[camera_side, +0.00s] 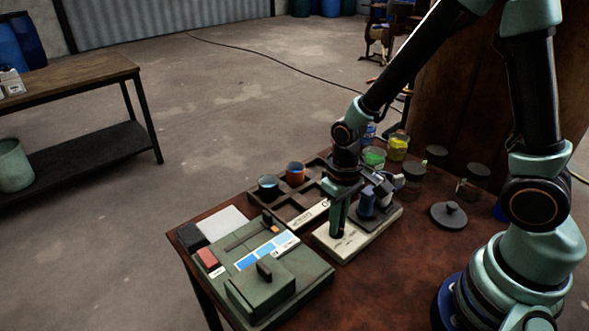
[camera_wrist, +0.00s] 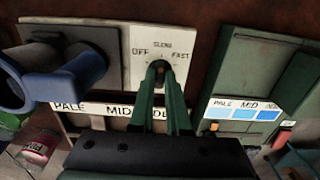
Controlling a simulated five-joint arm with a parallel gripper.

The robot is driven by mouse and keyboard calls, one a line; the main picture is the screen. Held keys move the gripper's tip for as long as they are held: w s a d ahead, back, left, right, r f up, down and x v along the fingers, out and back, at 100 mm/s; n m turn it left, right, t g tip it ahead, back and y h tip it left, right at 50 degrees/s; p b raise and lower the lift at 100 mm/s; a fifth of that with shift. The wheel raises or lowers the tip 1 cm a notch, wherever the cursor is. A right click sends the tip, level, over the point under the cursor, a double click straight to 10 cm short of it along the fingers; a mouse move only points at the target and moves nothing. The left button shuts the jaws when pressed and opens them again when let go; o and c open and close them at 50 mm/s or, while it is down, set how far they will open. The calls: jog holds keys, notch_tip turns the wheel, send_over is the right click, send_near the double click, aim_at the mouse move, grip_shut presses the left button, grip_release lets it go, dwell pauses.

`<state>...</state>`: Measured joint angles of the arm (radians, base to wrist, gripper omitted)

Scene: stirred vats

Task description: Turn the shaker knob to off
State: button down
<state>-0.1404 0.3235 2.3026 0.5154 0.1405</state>
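The small shaker knob (camera_wrist: 160,66) sits below these marks, mostly covered by my fingertips. My gripper (camera_side: 337,233) points down at the panel, its green fingers close together on both sides of the knob. Which mark the knob points to is hidden.
A green box with a dark knob (camera_side: 264,270) and blue-white label strip stands left of the shaker. A dark compartment tray (camera_side: 297,204) with cups lies behind. Yellow (camera_side: 398,146) and green jars stand farther back. A dark lid (camera_side: 449,215) lies to the right.

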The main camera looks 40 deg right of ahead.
jog(key=shift+n, duration=0.3)
jog(key=n, duration=1.1)
jog(key=shift+n, duration=0.3)
dwell(0.4)
jog(key=c, duration=0.9)
grip_release()
jog(key=shift+r, duration=0.15)
notch_tip(320, 180, up, 12)
jog(key=shift+f, duration=0.1)
